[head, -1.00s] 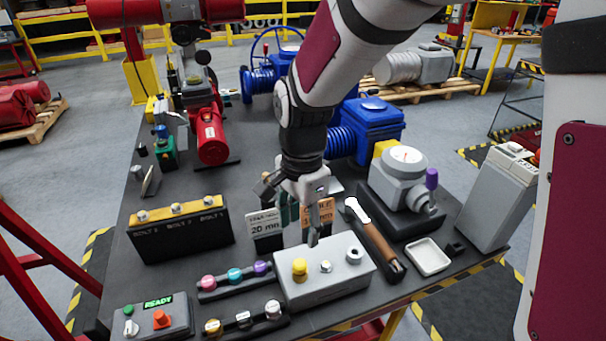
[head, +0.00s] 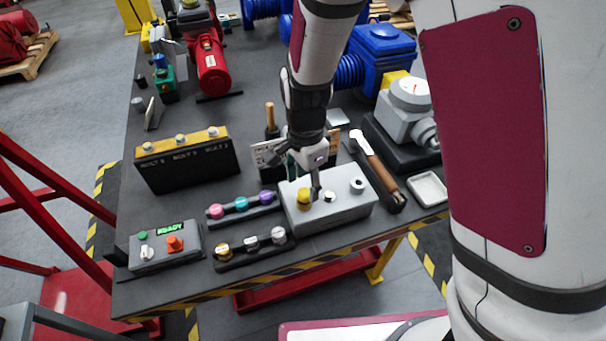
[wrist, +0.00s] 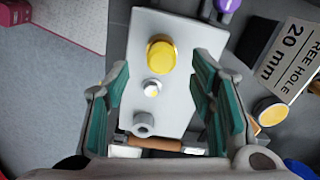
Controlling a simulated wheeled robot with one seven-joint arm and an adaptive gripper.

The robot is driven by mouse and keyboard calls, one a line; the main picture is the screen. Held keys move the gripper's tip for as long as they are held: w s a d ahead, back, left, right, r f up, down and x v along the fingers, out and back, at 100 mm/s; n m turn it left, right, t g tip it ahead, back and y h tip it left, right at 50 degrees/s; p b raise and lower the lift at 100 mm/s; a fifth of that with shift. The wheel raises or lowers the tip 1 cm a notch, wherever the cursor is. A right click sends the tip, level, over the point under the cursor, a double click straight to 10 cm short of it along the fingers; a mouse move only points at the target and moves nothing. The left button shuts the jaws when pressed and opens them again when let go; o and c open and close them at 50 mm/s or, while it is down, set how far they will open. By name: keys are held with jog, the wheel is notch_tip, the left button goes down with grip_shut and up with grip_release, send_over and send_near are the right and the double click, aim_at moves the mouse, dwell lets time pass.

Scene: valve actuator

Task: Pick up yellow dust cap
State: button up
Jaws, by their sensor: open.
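The yellow dust cap (head: 304,199) stands on top of a grey box (head: 346,208) at the table's front. It also shows in the wrist view (wrist: 161,56) as a round yellow cap near the far end of the box. My gripper (head: 302,180) is over the box, with one finger close beside the cap in the head view. In the wrist view my open gripper (wrist: 160,76) has its teal-padded fingers apart on either side of the box, and the cap lies between their lines near the tips. Nothing is held. Contact with the cap cannot be told.
A small silver knob (wrist: 152,88) and a grey nut (wrist: 144,124) stand on the same box. A rack of coloured caps (head: 242,206) is left of it. A hammer (head: 377,172) lies to its right, with a white tray (head: 428,189) beyond. Sign plates stand behind.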

aim_at(305, 191)
jog(key=shift+f, duration=1.85)
jog(key=c, duration=0.9)
jog(key=shift+c, duration=0.2)
jog(key=shift+w+r, duration=0.1)
jog(key=shift+r, duration=0.05)
